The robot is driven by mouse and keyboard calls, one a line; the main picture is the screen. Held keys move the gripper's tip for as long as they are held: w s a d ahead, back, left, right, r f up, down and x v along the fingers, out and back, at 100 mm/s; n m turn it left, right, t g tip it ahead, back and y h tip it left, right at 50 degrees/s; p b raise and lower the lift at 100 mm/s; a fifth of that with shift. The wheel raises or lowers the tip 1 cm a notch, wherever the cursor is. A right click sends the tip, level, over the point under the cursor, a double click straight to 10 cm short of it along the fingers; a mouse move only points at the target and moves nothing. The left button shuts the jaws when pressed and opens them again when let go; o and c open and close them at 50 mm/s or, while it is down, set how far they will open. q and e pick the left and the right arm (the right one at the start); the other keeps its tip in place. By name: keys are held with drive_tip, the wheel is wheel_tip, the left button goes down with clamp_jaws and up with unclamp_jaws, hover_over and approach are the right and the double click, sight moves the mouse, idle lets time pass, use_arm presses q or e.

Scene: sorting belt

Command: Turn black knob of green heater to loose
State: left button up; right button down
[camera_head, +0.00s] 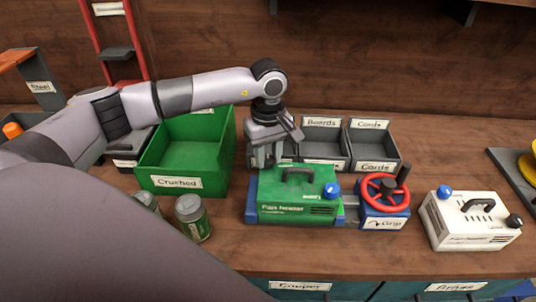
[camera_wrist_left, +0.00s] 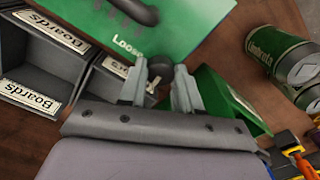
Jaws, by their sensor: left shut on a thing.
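The green heater (camera_head: 275,195) sits in a blue clamp on the bench, with a dark handle on top and a blue knob (camera_head: 332,190) at its right end. In the left wrist view the heater's green top (camera_wrist_left: 185,20) shows the word "Loose" by its edge. The black knob (camera_wrist_left: 159,64) lies there, between my left fingertips. My left gripper (camera_head: 263,158) comes down at the heater's left back corner, and is shut on the black knob; it also shows in the left wrist view (camera_wrist_left: 159,82). In the head view the gripper and heater hide the knob. My right gripper is not in view.
The clamp's red wheel (camera_head: 385,188) stands right of the heater. A white heater (camera_head: 470,230) is further right. A green "Crushed" bin (camera_head: 170,183) and cans (camera_head: 192,218) are at left. Grey bins (camera_head: 375,147) stand behind. Bare bench lies in front.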

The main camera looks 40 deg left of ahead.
use_arm(q)
drive_tip(key=n+b, duration=0.1)
drive_tip(key=n, duration=0.2)
drive_tip(key=n+b, duration=0.1)
drive_tip(key=n, duration=0.2)
drive_tip(key=shift+n, duration=0.3)
drive_tip(key=n+b, duration=0.1)
drive_tip(key=n, duration=0.9)
drive_tip(key=shift+b, duration=0.3)
drive_tip(key=n, duration=0.3)
drive_tip(key=shift+n, duration=0.3)
drive_tip(key=n, duration=0.3)
drive_tip(key=shift+n, duration=2)
drive_tip(key=o, duration=1.1)
drive_tip(key=shift+c, duration=0.2)
